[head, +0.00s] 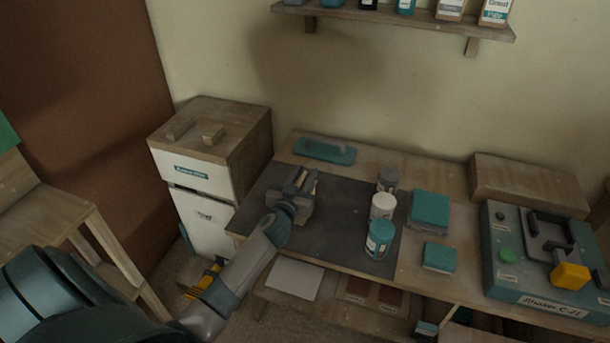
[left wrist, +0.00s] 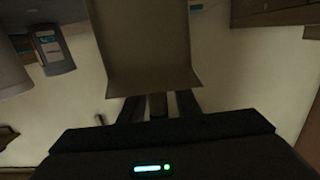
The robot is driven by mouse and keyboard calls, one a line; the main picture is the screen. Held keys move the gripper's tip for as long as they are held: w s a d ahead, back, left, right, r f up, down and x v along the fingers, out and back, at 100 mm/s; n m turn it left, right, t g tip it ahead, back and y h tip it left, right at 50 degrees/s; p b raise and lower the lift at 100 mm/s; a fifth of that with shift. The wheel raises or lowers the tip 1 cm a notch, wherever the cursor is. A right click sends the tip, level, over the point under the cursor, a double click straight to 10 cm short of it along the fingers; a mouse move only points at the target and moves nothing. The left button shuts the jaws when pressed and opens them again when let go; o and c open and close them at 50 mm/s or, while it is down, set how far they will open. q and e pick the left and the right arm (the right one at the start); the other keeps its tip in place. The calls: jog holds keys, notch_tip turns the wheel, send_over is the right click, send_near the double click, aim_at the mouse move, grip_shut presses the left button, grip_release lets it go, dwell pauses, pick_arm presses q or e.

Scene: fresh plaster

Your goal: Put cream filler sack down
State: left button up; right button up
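My left gripper (head: 295,188) is over the left part of the dark grey mat (head: 335,240) on the workbench. A small cream edge of the cream filler sack (head: 311,184) shows at its fingers; the gripper hides most of the sack. In the left wrist view the sack (left wrist: 140,45) is a large beige shape reaching up from between the two dark fingers (left wrist: 158,106), which are shut on it. I cannot tell whether the sack touches the mat. My right gripper is not in view.
A grey can (head: 388,178), white can (head: 383,206) and teal can (head: 379,239) stand on the mat's right side. A teal tray (head: 324,150) lies behind. Teal boxes (head: 430,208) and a teal machine (head: 535,262) are to the right. A white cabinet (head: 200,175) stands left.

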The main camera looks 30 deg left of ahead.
pick_arm(q)
jog(key=shift+r, duration=0.1)
jog(key=b+v, duration=0.2)
jog(key=v, duration=1)
